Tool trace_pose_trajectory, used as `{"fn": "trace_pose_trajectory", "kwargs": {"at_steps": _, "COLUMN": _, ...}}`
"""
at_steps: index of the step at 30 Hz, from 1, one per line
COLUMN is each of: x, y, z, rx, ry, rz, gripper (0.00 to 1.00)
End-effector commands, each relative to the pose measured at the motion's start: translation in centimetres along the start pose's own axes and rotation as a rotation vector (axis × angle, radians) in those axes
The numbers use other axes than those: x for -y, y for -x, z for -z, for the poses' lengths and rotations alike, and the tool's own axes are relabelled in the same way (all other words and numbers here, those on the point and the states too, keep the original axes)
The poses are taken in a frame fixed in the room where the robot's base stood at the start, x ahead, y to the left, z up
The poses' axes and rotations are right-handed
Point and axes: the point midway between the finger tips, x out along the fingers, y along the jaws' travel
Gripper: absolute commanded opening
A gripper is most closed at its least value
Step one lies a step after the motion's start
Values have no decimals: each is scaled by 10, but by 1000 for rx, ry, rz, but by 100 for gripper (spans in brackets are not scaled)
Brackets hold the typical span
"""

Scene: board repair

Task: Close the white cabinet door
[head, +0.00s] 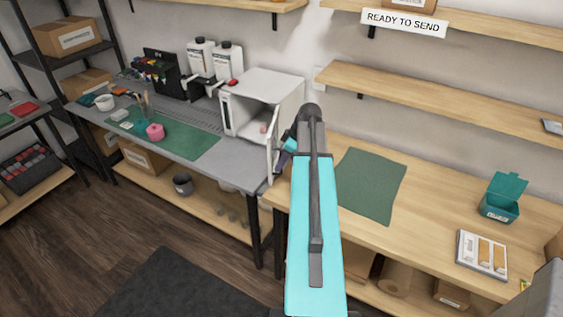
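The white cabinet (278,84) stands at the right end of the grey workbench. Its front is open, and a small pinkish item (263,127) shows inside. The white door (272,148) is swung out from the cabinet's right side and is seen nearly edge-on. My arm reaches up the middle of the picture, and my gripper (287,148) is just right of the door, partly hidden behind the arm. I cannot tell whether it touches the door, nor whether its fingers are open or shut.
The grey bench (235,160) holds a green mat (192,146), a pink roll (155,132) and white bottles (201,58). The wooden table (430,205) at right has a green mat (370,184), a teal box (502,204) and a white tray (482,254). Shelves (430,98) hang above.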

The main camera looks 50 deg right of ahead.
Motion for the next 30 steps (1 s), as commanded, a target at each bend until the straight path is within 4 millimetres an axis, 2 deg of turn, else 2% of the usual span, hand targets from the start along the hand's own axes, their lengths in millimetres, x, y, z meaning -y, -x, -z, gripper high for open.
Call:
{"fn": "trace_pose_trajectory", "kwargs": {"at_steps": 5, "x": 0, "y": -7, "z": 0, "rx": 0, "ry": 0, "rz": 1, "gripper": 28}}
{"fn": "trace_pose_trajectory", "kwargs": {"at_steps": 14, "x": 0, "y": -8, "z": 0, "rx": 0, "ry": -1, "rz": 0, "gripper": 28}}
{"fn": "trace_pose_trajectory", "kwargs": {"at_steps": 19, "x": 0, "y": -8, "z": -1, "rx": 0, "ry": -1, "rz": 0, "gripper": 1}}
{"fn": "trace_pose_trajectory", "kwargs": {"at_steps": 30, "x": 0, "y": -7, "z": -1, "rx": 0, "ry": -6, "rz": -2, "gripper": 0}}
